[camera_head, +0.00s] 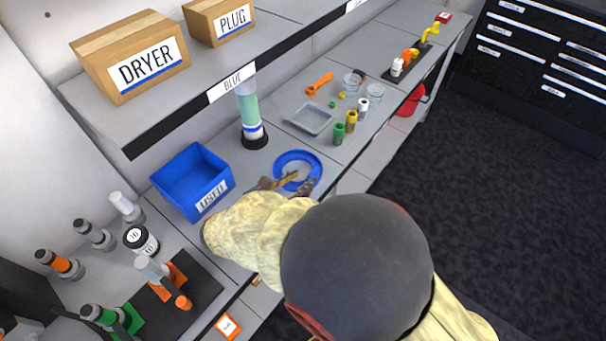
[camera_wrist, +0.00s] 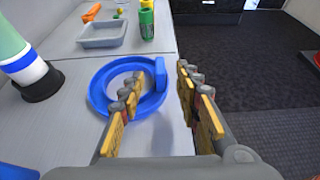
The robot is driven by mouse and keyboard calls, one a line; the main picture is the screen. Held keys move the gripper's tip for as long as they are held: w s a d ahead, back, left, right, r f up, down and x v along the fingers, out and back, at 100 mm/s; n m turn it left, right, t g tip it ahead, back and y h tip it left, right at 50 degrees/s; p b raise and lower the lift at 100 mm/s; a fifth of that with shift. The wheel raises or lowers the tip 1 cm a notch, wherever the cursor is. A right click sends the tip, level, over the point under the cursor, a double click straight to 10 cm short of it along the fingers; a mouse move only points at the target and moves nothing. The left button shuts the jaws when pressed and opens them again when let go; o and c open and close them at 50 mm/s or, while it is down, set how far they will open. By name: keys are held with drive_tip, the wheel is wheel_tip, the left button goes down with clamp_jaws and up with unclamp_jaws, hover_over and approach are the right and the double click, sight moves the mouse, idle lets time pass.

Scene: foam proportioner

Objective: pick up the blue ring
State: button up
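The blue ring (camera_head: 297,155) lies flat on the grey counter, right of the blue bin. In the wrist view the ring (camera_wrist: 97,88) shows its near and left rim, with an upright blue tab (camera_wrist: 160,74) on its right side. My gripper (camera_head: 299,182) is over the near side of the ring. In the wrist view my gripper (camera_wrist: 158,80) is open and empty, with one finger in front of the ring's middle and the other right of the tab. The tab appears between the fingers; I cannot tell whether either touches it.
A blue bin labelled USED (camera_head: 192,178) stands left of the ring. A clear green-filled cylinder (camera_head: 249,115) stands behind it. A grey tray (camera_head: 309,118) and small bottles (camera_head: 351,122) are farther back. A shelf with boxes (camera_head: 130,56) overhangs the counter's rear.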

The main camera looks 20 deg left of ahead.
sight(313, 172)
drive_tip(key=b+x, duration=0.3)
drive_tip(key=x, duration=0.4)
drive_tip(key=shift+w+d, duration=0.1)
drive_tip(key=shift+w, duration=0.15)
drive_tip(key=c, duration=0.4)
clamp_jaws()
